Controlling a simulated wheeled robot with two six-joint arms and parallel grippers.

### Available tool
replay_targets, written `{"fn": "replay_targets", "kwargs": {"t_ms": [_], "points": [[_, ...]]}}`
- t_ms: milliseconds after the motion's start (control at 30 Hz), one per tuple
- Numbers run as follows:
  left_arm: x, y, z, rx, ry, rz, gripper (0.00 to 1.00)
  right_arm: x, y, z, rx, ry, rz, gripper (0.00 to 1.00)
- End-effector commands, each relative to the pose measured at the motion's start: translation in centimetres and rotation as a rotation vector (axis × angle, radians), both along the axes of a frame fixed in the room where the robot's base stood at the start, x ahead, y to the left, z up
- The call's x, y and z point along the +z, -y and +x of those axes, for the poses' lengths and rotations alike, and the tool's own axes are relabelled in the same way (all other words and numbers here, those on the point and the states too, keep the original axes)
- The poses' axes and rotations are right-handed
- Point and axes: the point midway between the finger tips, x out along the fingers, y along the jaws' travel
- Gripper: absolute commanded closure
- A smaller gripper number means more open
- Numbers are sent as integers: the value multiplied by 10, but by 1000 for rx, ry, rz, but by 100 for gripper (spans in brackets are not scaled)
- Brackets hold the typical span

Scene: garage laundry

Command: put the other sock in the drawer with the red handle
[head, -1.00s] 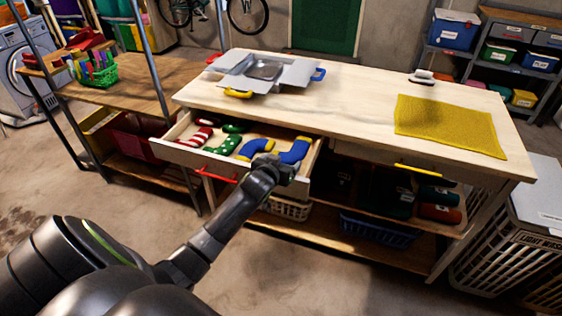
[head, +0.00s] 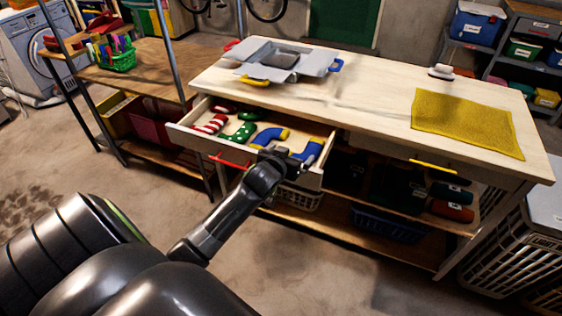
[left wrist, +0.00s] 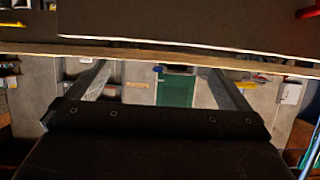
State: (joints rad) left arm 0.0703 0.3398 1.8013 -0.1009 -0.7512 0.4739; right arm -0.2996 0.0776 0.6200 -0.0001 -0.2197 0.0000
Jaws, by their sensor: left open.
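The drawer with the red handle (head: 232,161) is pulled out at the left of the workbench, in the head view. In it lie red-and-white striped socks (head: 211,124), green socks with white dots (head: 236,134), a blue sock with yellow (head: 268,137) and, at the right end, another blue sock (head: 311,151). My left gripper (head: 285,155) is open at the drawer's front right, close beside that right-hand blue sock and partly covering it. The left wrist view shows its two fingers (left wrist: 163,92) spread, with nothing between them. My right gripper is out of view.
On the workbench (head: 375,90) are a grey open box (head: 285,60), a yellow mat (head: 465,122) and an iron-like item (head: 441,71). A drawer with a yellow handle (head: 433,166) is shut at the right. Baskets stand on the lower shelf. A wooden shelf unit (head: 140,78) stands left.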

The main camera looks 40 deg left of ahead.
Motion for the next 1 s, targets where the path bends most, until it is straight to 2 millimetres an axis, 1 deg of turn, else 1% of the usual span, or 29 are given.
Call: {"fn": "replay_targets", "kwargs": {"t_ms": [33,200,400,567,800,867,900,967,1000], "points": [[3,2,-9,0,0,0,0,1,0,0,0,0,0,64],[15,8,-35,0,0,-1,0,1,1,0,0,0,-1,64],[24,14,-57,0,0,0,0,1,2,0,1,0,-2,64],[27,15,-64,0,0,0,0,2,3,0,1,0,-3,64],[28,15,-65,1,0,0,0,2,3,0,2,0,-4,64],[24,15,-65,1,-6,0,0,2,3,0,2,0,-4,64],[18,14,-65,3,-18,0,0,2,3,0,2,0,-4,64],[1,11,-66,5,-49,1,0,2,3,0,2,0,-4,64],[-16,9,-68,6,-77,3,0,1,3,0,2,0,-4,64]]}}
